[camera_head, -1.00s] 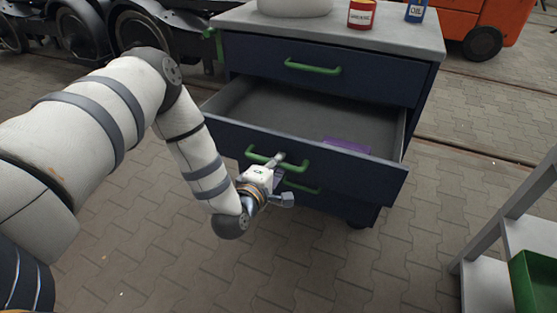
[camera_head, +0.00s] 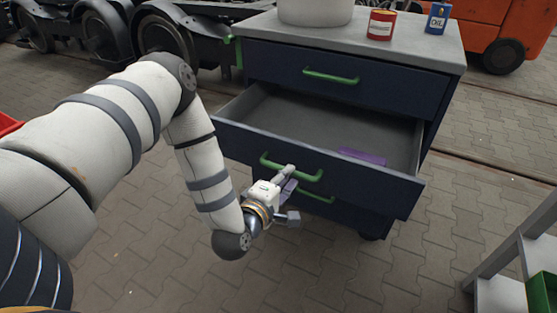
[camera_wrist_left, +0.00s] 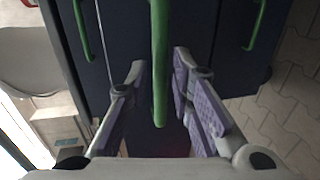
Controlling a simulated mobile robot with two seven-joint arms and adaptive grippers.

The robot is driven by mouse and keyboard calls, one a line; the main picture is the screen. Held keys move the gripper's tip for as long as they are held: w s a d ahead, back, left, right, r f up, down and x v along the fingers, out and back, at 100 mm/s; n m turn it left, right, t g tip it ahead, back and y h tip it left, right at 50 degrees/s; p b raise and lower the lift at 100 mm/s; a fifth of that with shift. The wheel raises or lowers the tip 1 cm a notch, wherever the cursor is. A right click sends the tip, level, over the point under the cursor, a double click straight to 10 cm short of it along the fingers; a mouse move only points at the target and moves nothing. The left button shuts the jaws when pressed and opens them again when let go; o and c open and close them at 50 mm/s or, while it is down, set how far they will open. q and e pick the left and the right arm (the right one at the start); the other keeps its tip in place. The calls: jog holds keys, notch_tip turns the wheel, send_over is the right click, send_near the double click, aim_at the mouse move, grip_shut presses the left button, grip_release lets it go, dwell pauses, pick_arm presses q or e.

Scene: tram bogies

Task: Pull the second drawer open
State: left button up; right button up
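The second drawer (camera_head: 350,180) of the dark blue cabinet is pulled well out, its grey inside showing from above. Its green bar handle (camera_head: 312,177) is on the drawer front. My left gripper (camera_head: 287,177) is at this handle, in front of the drawer. In the left wrist view the handle (camera_wrist_left: 160,60) runs between the two purple-padded fingers of my left gripper (camera_wrist_left: 157,75). The fingers are apart, with a gap visible on each side of the bar. My right gripper is not in view.
The top drawer (camera_head: 370,83) is shut. A red can (camera_head: 381,24), a blue oil can (camera_head: 438,17) and a pale round container (camera_head: 315,10) stand on the cabinet top. A purple item (camera_head: 362,156) lies in the open drawer. A grey shelf (camera_head: 515,255) stands at right; paving in front is free.

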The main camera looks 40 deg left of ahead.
pick_arm(q)
jog(key=v, duration=0.8)
jog(key=shift+s, duration=0.25)
jog(key=s+d+f+m+g+h+p, duration=0.2)
jog(key=s+d+f+m+g+h, duration=0.1)
jog(key=s+d+f+m+g, duration=0.25)
jog(key=s+d+f+m+g+h+p, duration=0.25)
jog(key=s+d+m+g, duration=0.2)
jog(key=s+m, duration=0.35)
jog(key=s+a+m+g+y+p, duration=0.1)
jog(key=s+m+g, duration=0.6)
jog(key=s, duration=1.3)
jog(key=shift+s+a+r+g+y+p, duration=0.2)
jog(key=shift+g+y+p, duration=0.2)
jog(key=shift+y, duration=0.05)
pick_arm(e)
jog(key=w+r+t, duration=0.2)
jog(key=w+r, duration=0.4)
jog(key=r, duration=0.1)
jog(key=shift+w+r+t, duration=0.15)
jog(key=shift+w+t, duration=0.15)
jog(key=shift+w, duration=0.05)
pick_arm(q)
jog(key=shift+w, duration=0.1)
